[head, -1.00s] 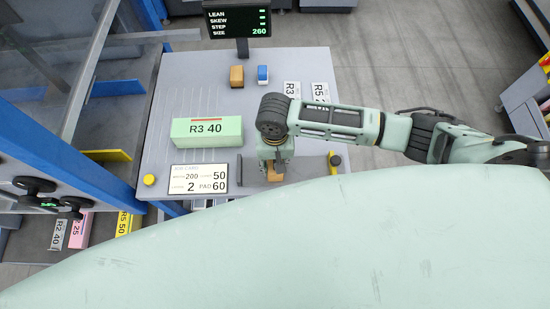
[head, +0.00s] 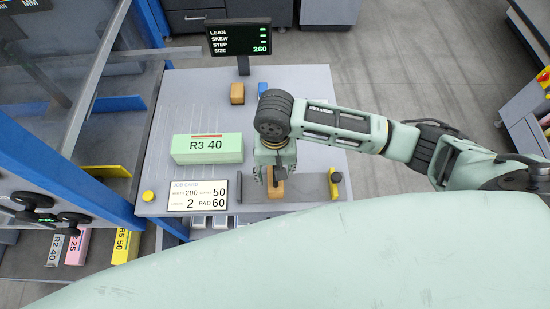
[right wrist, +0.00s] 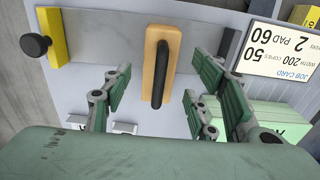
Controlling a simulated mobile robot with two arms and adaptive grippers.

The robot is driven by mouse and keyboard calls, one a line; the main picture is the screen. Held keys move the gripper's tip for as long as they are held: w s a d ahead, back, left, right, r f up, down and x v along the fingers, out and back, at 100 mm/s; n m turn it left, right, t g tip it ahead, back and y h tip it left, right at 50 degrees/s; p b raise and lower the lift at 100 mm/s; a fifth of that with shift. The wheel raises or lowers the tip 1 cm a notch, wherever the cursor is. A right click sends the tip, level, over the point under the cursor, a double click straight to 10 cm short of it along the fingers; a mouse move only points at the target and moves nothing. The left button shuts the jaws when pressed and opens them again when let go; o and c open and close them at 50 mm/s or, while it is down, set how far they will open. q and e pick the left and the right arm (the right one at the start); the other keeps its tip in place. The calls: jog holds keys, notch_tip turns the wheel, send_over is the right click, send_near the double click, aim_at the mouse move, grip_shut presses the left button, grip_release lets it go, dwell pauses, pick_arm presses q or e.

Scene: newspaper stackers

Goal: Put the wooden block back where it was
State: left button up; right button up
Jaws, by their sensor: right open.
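The wooden block (right wrist: 152,82) is light orange-brown with a dark handle along its top. In the head view the block (head: 276,189) stands on the grey strip (head: 308,187) at the table's front edge, between a dark upright plate (head: 239,187) and a yellow stop (head: 335,185). My right gripper (right wrist: 163,90) is open, with its green-padded fingers on either side of the block and visible gaps between. In the head view my right gripper (head: 273,172) is above the block and hides part of it. My left gripper is not in view.
A green bundle marked R3 40 (head: 207,149) and a job card (head: 198,196) lie left of my right gripper. A smaller brown block (head: 237,94) and a blue one (head: 262,88) sit farther back, near a display (head: 238,37).

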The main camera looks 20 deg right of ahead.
notch_tip(320, 180, up, 6)
jog(key=shift+f, duration=0.1)
